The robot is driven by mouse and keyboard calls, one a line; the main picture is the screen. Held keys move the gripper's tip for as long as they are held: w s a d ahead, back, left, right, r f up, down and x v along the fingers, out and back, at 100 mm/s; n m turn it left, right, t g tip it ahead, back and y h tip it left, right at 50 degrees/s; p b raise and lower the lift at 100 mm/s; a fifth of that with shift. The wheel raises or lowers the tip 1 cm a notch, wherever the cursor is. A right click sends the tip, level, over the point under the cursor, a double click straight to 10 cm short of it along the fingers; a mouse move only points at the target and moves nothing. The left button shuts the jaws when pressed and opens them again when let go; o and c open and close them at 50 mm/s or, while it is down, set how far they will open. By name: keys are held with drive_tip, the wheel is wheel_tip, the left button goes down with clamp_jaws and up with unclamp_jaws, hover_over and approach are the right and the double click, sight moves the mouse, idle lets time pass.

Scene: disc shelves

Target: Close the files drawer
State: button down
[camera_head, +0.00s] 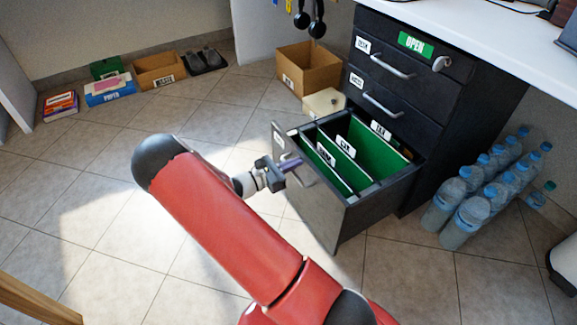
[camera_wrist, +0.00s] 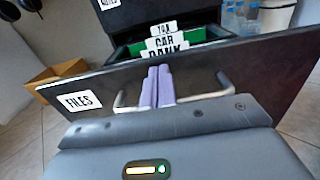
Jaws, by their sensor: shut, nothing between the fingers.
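The files drawer (camera_head: 335,235) is the bottom drawer of a dark cabinet (camera_head: 440,120) and is pulled well open in the head view. Green folders (camera_head: 370,150) with white tabs stand inside it. In the wrist view the drawer front (camera_wrist: 250,65) fills the middle, with a FILES label (camera_wrist: 78,101) and a silver handle (camera_wrist: 212,95). My gripper (camera_head: 290,165) is at the outer face of the drawer front, beside the handle. Its purple fingers (camera_wrist: 157,87) are together, in front of the panel between the handle's two ends. Whether they touch the panel is unclear.
The two upper drawers (camera_head: 385,85) are shut. Several water bottles (camera_head: 470,205) stand on the floor right of the cabinet. Cardboard boxes (camera_head: 308,70) stand left of it. A white desk top (camera_head: 480,40) is above.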

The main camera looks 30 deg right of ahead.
drive_tip(key=shift+d, duration=0.15)
drive_tip(key=b, duration=0.1)
approach(380, 126)
drive_tip(key=d, duration=0.5)
drive_tip(key=shift+w, duration=0.15)
drive_tip(key=shift+d+b, duration=0.3)
drive_tip(key=shift+d, duration=0.3)
drive_tip(key=shift+w+d+r, duration=0.15)
drive_tip(key=shift+d, duration=0.05)
